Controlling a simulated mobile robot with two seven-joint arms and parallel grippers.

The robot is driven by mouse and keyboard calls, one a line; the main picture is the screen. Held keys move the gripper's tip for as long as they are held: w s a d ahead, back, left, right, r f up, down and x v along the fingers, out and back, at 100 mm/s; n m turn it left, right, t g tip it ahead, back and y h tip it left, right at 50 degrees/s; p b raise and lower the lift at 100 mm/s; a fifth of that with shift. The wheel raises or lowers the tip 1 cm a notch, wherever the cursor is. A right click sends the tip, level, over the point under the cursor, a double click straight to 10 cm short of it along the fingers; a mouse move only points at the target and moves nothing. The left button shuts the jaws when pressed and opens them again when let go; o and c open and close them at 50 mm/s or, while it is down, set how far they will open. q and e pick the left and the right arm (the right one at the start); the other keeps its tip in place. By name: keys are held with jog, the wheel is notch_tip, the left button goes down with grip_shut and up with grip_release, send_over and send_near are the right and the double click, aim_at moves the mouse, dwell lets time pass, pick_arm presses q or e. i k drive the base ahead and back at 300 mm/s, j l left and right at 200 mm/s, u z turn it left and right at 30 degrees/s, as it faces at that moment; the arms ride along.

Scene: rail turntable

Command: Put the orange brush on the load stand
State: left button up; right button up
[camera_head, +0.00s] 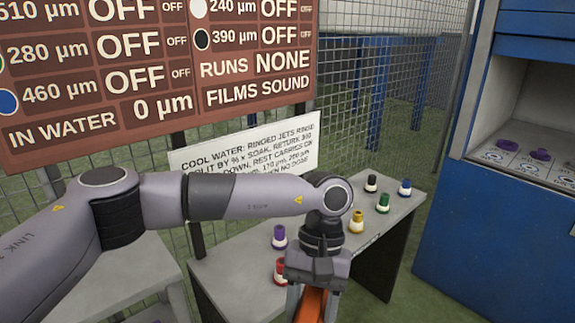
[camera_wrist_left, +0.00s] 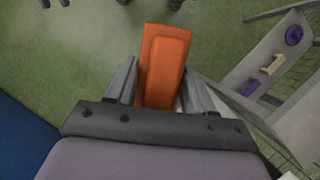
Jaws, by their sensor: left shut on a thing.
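The orange brush (camera_head: 311,305) is held between the fingers of my left gripper (camera_head: 316,284), which points down in front of the grey bench in the head view. In the left wrist view the brush (camera_wrist_left: 164,62) stands out between the two fingers of the gripper (camera_wrist_left: 158,82), above green floor. The brush's far end is cut off by the lower edge of the head view. No label shows which surface is the load stand. A grey stand (camera_wrist_left: 240,75) with a purple round piece and a cream piece is at the right of the wrist view. My right gripper is not in view.
Several coloured bottle-like pieces stand on the grey bench (camera_head: 232,268). Another grey table (camera_head: 140,262) is at the left, under my arm. A blue cabinet (camera_head: 445,215) with purple-topped pieces in its recess is at the right. A mesh fence and brown sign board (camera_head: 150,105) stand behind.

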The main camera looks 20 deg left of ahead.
aim_at(107, 279)
jog(key=k+j, duration=0.15)
jog(key=j, duration=0.35)
jog(key=k+j+u, duration=0.15)
jog(key=j, duration=0.8)
jog(key=k+j+u, duration=0.1)
jog(key=j, duration=0.4)
jog(key=i+l, duration=0.65)
